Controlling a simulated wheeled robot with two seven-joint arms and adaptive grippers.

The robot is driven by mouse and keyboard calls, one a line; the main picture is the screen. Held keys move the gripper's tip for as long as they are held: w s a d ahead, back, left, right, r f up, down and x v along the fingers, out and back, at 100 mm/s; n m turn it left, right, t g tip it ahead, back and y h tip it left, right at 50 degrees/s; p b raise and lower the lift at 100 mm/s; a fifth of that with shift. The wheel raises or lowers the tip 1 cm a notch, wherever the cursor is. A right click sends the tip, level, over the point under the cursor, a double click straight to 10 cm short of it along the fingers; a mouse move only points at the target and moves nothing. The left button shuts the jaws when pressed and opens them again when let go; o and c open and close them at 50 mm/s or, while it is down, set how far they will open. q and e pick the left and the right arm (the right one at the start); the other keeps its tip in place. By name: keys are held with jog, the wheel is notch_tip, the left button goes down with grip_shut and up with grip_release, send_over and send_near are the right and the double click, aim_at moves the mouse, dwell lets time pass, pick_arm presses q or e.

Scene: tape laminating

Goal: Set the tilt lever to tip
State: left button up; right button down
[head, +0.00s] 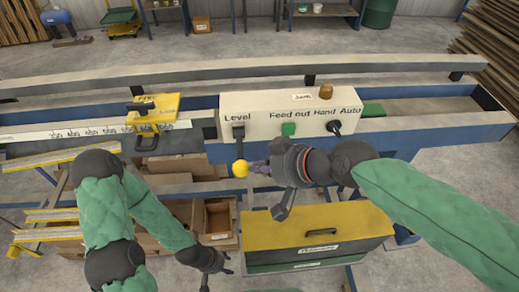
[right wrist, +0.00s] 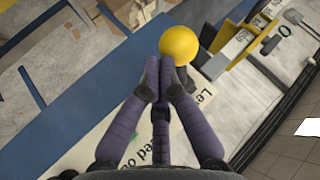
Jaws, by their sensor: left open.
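The tilt lever has a yellow ball knob (head: 240,169), which hangs on the front of the white control panel (head: 262,104) below the label "Level". The knob also shows in the right wrist view (right wrist: 180,44). My right gripper (head: 250,168) is just right of the knob in the head view. In the right wrist view its purple fingers (right wrist: 160,66) are drawn together, with their tips right beside the knob. I cannot tell whether they touch it. The knob is not between the fingers. My left gripper (head: 223,271) is open and empty, low in front of the bench.
The panel also carries a green button (head: 288,129), a dark hand/auto switch (head: 333,127) and an amber lamp (head: 326,91). A yellow stop block (head: 153,112) sits on the scale rail at left. A yellow-topped box (head: 317,226) and an open carton (head: 219,216) stand below.

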pick_arm(q)
jog(key=shift+f, duration=0.3)
jog(key=shift+r+p, duration=0.5)
jog(key=shift+p, duration=0.1)
